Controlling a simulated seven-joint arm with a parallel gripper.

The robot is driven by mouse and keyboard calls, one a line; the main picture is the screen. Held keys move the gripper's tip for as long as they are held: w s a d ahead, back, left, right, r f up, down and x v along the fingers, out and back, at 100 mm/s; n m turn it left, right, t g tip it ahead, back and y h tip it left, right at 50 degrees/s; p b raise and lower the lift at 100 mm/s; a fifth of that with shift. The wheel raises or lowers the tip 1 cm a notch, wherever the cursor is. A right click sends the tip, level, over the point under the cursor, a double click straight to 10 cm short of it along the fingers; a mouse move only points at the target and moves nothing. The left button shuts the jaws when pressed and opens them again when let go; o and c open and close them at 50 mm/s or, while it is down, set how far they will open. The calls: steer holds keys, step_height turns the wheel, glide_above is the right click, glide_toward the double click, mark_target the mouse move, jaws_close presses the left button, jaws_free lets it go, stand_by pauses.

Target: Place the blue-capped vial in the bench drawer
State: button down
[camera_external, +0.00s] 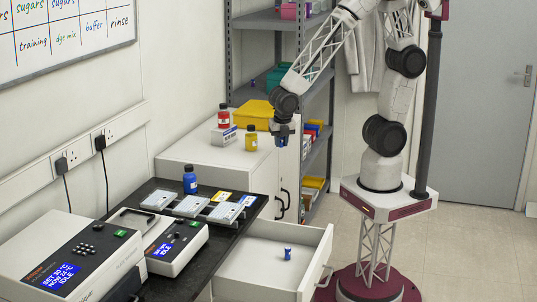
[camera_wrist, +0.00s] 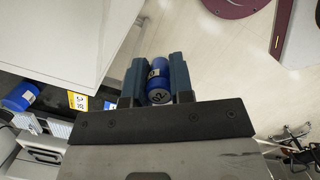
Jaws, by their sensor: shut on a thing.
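My gripper (camera_external: 282,139) is raised in the air, above and behind the open bench drawer (camera_external: 319,262) in the external view. In the wrist view my gripper (camera_wrist: 158,83) is shut on a small blue vial (camera_wrist: 158,68) with a pale label. The vial's near end is grey with dark marks. In the external view the held vial is too small to make out clearly. A second small blue vial (camera_external: 287,253) stands inside the white drawer, which is pulled out from under the black bench.
A blue bottle (camera_external: 190,182) stands on the bench, behind white blocks and boxy instruments (camera_external: 160,243). Shelving (camera_external: 270,22) stands behind.

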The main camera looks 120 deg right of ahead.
steer(key=w+a+f+n, duration=0.1)
steer(key=w+a, duration=0.6)
steer(key=w+a+f+n, duration=0.1)
steer(key=w+a, duration=0.6)
steer(key=w+a+f+n, duration=0.1)
steer(key=w+a+f, duration=0.1)
steer(key=w+a, duration=0.5)
steer(key=shift+a+n+t, duration=0.15)
steer(key=shift+n+t, duration=0.15)
steer(key=shift+n, duration=0.1)
steer(key=w+a+f+n, duration=0.1)
steer(key=w+a+f, duration=0.1)
steer(key=a, duration=0.7)
steer(key=w+a+f+n, duration=0.1)
steer(key=w+a+f, duration=0.2)
steer(key=a, duration=0.7)
steer(key=w+a+f+n, duration=0.1)
steer(key=a+f, duration=0.3)
steer(key=a, duration=0.6)
steer(key=shift+w+t, duration=0.3)
steer(key=shift+w, duration=0.35)
steer(key=shift+f, duration=0.1)
glide_above(274, 281)
steer(key=shift+a+f, duration=0.15)
steer(key=shift+f, duration=1.4)
steer(key=shift+a+f, duration=0.15)
steer(key=shift+f, duration=1.35)
steer(key=shift+f, duration=1.9)
